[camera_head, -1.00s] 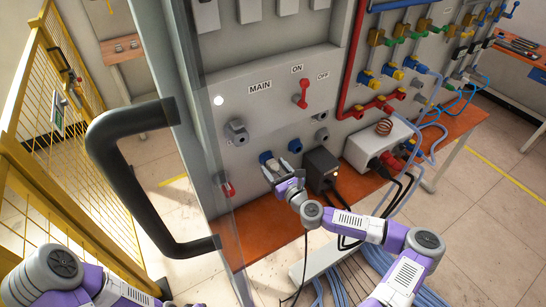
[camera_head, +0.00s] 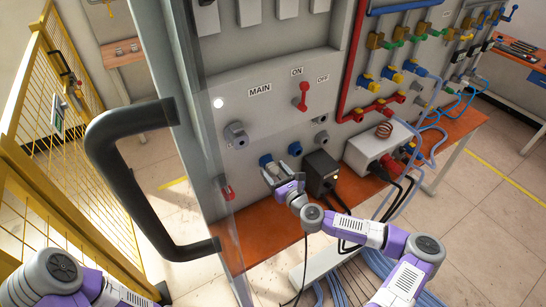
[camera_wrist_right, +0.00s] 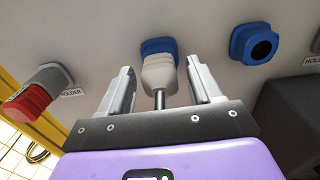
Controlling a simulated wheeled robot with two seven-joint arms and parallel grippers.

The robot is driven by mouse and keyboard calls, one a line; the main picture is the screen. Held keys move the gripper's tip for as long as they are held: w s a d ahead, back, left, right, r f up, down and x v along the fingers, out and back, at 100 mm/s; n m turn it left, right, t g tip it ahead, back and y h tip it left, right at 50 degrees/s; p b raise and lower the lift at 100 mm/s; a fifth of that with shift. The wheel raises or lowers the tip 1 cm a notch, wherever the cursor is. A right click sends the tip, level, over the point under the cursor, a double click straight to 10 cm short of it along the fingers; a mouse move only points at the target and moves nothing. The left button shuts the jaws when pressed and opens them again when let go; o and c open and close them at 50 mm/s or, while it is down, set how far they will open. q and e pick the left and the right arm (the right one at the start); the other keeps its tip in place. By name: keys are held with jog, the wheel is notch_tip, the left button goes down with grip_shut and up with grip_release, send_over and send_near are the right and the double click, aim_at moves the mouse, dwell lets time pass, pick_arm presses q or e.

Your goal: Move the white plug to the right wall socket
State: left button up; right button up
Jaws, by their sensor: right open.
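The white plug (camera_wrist_right: 158,72) sits in the left blue wall socket (camera_wrist_right: 160,46) in the right wrist view, with its cable end toward me. My right gripper (camera_wrist_right: 161,88) is open, with one finger on each side of the plug and visible gaps between. The right wall socket (camera_wrist_right: 257,46), blue with a dark round opening, is empty; it also shows in the head view (camera_head: 295,149). In the head view my right gripper (camera_head: 274,174) is at the left blue socket and largely hides the plug. My left arm shows at the lower left, but its gripper is out of view.
A black box (camera_head: 321,172) stands just right of the sockets. A grey-white box (camera_head: 368,143) with cables is farther right. A large black door handle (camera_head: 120,180) stands in the left foreground, beside a yellow fence (camera_head: 80,110).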

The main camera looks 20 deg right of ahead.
aim_at(277, 175)
jog(key=shift+c, duration=0.3)
grip_shut()
jog(key=shift+s+d, duration=0.2)
jog(key=shift+s, duration=1.3)
jog(key=shift+s+d, duration=0.2)
jog(key=shift+s, duration=1.25)
